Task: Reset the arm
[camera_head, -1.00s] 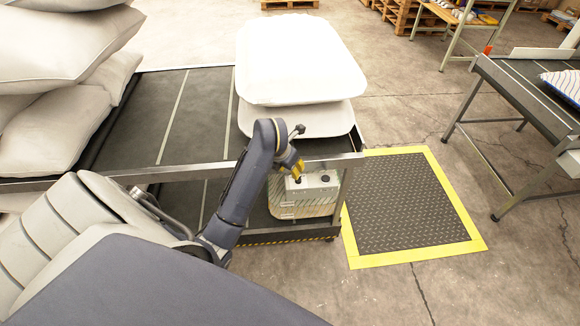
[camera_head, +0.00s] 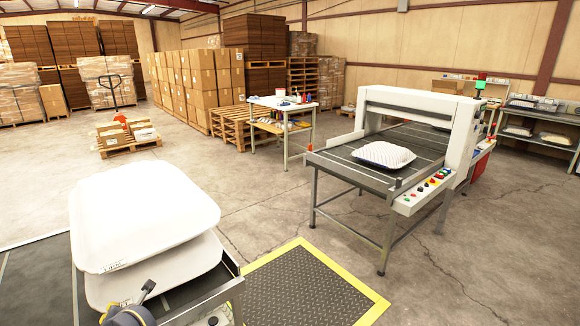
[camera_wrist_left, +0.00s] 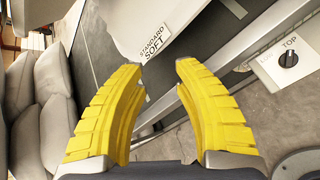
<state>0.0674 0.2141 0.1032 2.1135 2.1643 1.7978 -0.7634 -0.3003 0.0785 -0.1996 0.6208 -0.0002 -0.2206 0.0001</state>
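My left gripper (camera_wrist_left: 160,70) shows in the left wrist view with its two yellow fingers apart and nothing between them. Beyond the fingertips is a white pillow (camera_wrist_left: 128,25) with a label reading "STANDARD SOFT". In the head view, two white pillows lie stacked, the upper one (camera_head: 140,212) on the lower one (camera_head: 160,272), on a dark table. My right gripper is in neither current view.
A control box with a "TOP" knob (camera_wrist_left: 288,58) sits beside the metal rail (camera_wrist_left: 225,50). Several pillows (camera_wrist_left: 40,115) are piled at the left. A yellow-edged floor mat (camera_head: 310,285) lies right of the table.

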